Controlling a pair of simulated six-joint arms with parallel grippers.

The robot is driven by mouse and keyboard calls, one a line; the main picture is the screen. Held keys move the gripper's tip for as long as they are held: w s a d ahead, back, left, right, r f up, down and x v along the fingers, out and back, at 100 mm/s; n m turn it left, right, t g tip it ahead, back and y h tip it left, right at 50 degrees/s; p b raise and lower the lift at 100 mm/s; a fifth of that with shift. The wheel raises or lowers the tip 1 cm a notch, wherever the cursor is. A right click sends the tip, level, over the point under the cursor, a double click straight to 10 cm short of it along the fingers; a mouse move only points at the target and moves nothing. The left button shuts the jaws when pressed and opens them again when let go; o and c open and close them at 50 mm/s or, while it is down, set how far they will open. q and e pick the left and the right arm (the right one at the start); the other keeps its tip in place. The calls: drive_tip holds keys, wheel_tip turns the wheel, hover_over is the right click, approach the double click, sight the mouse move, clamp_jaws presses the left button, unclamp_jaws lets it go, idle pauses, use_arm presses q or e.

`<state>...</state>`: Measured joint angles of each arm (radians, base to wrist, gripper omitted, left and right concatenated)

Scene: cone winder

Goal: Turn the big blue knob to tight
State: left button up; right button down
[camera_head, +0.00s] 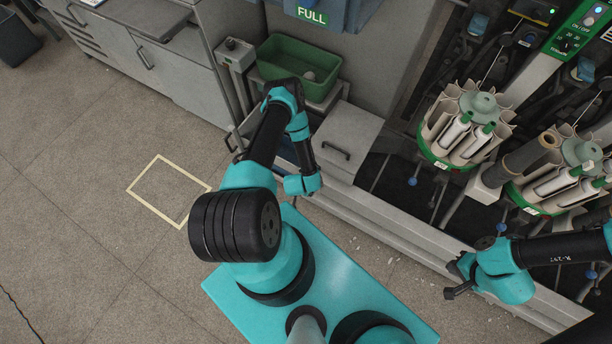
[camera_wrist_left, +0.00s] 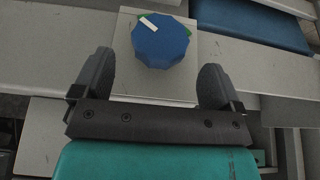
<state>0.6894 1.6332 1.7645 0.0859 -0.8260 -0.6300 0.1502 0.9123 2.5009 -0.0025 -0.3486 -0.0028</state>
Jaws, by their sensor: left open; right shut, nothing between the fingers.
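The big blue knob (camera_wrist_left: 162,45) sits on a pale square plate (camera_wrist_left: 150,88) in the left wrist view. A white mark on its face points to the upper left. Green patches show at its upper left and right edge. My left gripper (camera_wrist_left: 158,62) is open, its dark fingers to either side of the knob's near edge with visible gaps. I cannot tell whether they reach down around it. In the head view I cannot make out the knob or the left fingertips. My right gripper (camera_head: 452,282) is shut and empty, low at the right.
Winder carousels with white tubes (camera_head: 465,125) stand at the right in the head view. A green bin (camera_head: 300,62) and a grey post box (camera_head: 235,52) are at the top middle. A yellow floor square (camera_head: 150,205) lies left, on open floor.

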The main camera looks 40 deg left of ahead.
use_arm(q)
drive_tip(key=shift+x, duration=2.7)
drive_tip(key=c, duration=0.9)
